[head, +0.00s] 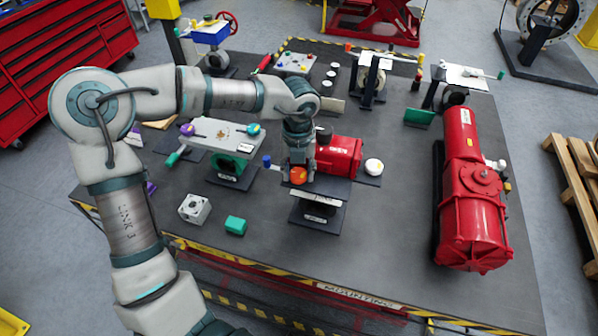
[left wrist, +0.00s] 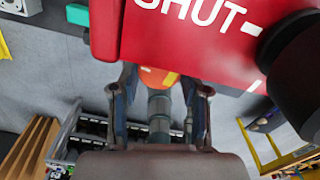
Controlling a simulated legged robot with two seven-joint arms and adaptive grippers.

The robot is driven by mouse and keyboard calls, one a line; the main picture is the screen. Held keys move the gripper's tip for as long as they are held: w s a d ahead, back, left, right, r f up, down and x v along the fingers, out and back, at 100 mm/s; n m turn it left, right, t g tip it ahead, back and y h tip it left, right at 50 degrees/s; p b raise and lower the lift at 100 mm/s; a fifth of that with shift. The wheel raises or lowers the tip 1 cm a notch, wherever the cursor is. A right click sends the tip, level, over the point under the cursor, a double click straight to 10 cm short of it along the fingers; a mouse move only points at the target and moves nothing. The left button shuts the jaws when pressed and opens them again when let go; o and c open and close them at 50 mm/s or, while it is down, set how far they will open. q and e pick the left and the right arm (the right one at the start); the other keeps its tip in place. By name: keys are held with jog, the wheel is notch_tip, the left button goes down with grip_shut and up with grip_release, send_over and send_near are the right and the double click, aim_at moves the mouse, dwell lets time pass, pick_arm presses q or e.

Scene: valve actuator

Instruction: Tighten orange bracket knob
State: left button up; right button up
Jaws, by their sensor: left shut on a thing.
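The orange bracket knob (head: 299,175) is at the front of a small bracket stand (head: 318,212) near the table's middle. My left gripper (head: 299,169) reaches down to it from above and is shut on it. In the left wrist view, the orange knob (left wrist: 157,78) shows between the two fingers of my left gripper (left wrist: 158,88), partly hidden by the red body above. The red actuator (head: 340,155) sits just behind the knob; its red face with "SHUT" lettering (left wrist: 195,25) fills the top of the left wrist view. My right gripper is in neither view.
A green valve with a pale plate (head: 225,135) stands left of the bracket. A grey block (head: 195,208) and a green block (head: 235,225) lie in front. A large red actuator (head: 472,195) stands at right. The table front between is clear.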

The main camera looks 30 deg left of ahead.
pick_arm(q)
jog(key=m+b, duration=0.1)
jog(key=m, duration=0.2)
jog(key=m+b, duration=0.2)
jog(key=m, duration=0.1)
jog(key=shift+s+a+f, duration=0.1)
jog(key=shift+f, duration=0.1)
jog(key=shift+m+b, duration=0.5)
jog(key=shift+m, duration=0.7)
jog(key=shift+r+m, duration=0.1)
jog(key=shift+m, duration=0.8)
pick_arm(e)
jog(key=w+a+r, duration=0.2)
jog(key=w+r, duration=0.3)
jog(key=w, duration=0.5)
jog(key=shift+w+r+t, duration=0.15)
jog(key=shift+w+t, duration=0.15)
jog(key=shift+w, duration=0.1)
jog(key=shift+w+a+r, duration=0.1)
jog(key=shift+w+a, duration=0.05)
pick_arm(q)
jog(key=o, duration=1.1)
jog(key=shift+a+r, duration=0.1)
jog(key=shift+o, duration=0.2)
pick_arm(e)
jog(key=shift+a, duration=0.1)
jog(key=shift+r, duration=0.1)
